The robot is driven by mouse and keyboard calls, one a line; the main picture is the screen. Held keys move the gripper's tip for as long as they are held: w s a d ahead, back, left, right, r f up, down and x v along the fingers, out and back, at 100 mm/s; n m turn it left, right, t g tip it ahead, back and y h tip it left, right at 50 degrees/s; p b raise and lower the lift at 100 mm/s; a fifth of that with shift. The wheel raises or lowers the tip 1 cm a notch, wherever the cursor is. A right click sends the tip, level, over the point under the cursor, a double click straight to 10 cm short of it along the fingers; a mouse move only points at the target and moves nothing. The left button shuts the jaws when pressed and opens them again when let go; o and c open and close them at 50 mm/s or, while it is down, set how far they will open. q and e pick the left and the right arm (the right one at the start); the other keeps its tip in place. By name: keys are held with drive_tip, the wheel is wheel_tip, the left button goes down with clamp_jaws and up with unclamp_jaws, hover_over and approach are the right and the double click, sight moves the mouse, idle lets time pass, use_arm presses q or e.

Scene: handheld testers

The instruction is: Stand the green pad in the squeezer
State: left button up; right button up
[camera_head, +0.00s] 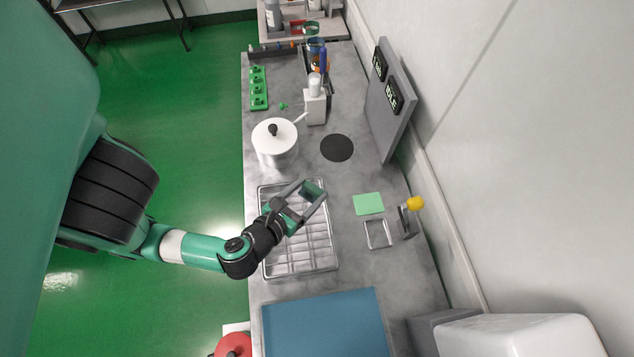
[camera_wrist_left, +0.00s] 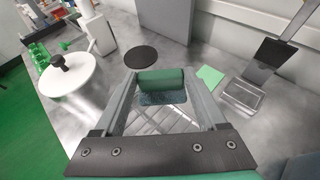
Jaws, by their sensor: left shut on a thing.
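My left gripper (camera_head: 313,191) is shut on a dark green block, which looks like the green pad (camera_wrist_left: 162,80). The pad sits between the fingertips, above the wire-divided tray, and its lower face looks darker and bluish. What looks like the squeezer is a small grey frame (camera_head: 378,234) lying on the counter to the right, with an upright dark plate (camera_wrist_left: 271,52) and a yellow knob (camera_head: 415,203) beside it. The gripper is left of it and apart from it. My right gripper is not in view.
A flat light green square (camera_head: 368,204) lies behind the frame. The metal tray (camera_head: 300,270) is under my gripper. A white-lidded pot (camera_head: 275,140), a white bottle (camera_head: 315,105) and a black disc (camera_head: 337,148) stand farther back. A blue mat (camera_head: 325,325) lies in front.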

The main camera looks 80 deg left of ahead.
use_arm(q)
drive_tip(key=shift+s+r, duration=0.1)
drive_tip(key=shift+s, duration=0.05)
drive_tip(key=w+d+r+m+t+h, duration=0.1)
drive_tip(key=w+d+m+t+h, duration=0.15)
drive_tip(key=w+d, duration=1)
wheel_tip(320, 180, up, 30)
drive_tip(key=p, duration=3.4)
drive_tip(key=shift+a+f+m, duration=0.25)
drive_tip(key=shift+a+m, duration=0.1)
drive_tip(key=shift+a, duration=0.05)
drive_tip(key=shift+h, duration=0.25)
